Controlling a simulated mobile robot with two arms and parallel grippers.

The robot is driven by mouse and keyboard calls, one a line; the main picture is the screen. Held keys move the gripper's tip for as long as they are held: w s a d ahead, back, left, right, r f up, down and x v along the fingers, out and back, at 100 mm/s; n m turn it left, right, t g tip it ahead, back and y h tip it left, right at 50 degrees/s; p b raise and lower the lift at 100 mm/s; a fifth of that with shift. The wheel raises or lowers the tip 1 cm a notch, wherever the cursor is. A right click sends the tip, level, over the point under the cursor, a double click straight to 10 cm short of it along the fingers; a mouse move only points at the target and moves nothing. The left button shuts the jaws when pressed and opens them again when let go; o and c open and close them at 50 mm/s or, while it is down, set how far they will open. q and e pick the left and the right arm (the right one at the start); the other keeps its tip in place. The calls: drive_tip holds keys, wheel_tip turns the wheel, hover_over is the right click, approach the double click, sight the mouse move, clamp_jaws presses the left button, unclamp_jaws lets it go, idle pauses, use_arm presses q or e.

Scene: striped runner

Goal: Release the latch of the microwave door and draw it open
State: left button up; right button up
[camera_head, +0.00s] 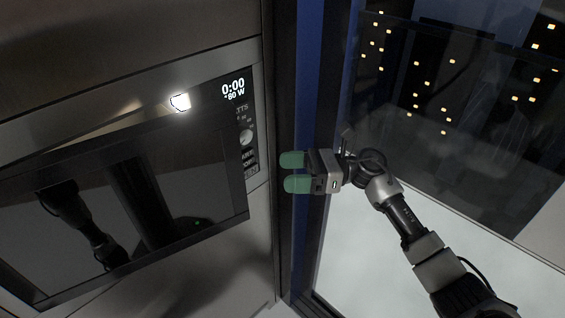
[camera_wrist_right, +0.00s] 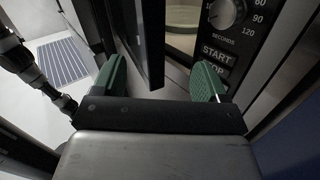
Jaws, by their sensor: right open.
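The microwave (camera_head: 248,110) is built into a wall at the left of the head view, with its display and dial on the right side. Its dark glass door (camera_head: 190,185) is ajar, swung out at the right edge. A bright bit of the interior shows above the door. My right gripper (camera_head: 292,172) is open and empty, its green fingertips just right of the microwave. In the right wrist view, the door's free edge (camera_wrist_right: 152,45) shows between the two fingers, with no clear contact. The latch cannot be made out. My left gripper is not in view.
The control panel (camera_wrist_right: 225,50) with dial and START button is close to one finger in the wrist view. A dark and blue upright frame (camera_head: 305,110) stands behind my right gripper. A striped runner (camera_wrist_right: 65,60) lies on the floor. The door glass reflects an arm.

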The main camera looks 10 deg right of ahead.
sight(244, 176)
drive_tip(key=shift+n+g+h, duration=0.4)
drive_tip(key=shift+n+g, duration=0.1)
drive_tip(key=shift+n, duration=0.4)
drive_tip(key=a+p, duration=0.1)
drive_tip(key=a, duration=0.2)
drive_tip(key=a+r+p, duration=0.1)
drive_tip(key=a+p, duration=0.1)
drive_tip(key=a, duration=0.2)
drive_tip(key=s+a+p, duration=0.1)
drive_tip(key=a, duration=0.2)
drive_tip(key=shift+a+r, duration=0.15)
drive_tip(key=shift+r, duration=0.1)
drive_tip(key=shift+a+f+p, duration=0.1)
drive_tip(key=shift+a+p, duration=0.2)
drive_tip(key=shift+a, duration=0.15)
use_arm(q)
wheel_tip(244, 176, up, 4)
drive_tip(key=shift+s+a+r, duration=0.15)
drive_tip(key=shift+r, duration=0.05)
use_arm(e)
drive_tip(key=c, duration=1.2)
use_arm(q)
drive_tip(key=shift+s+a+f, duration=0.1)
use_arm(e)
drive_tip(key=shift+d, duration=0.1)
drive_tip(key=shift+c, duration=0.2)
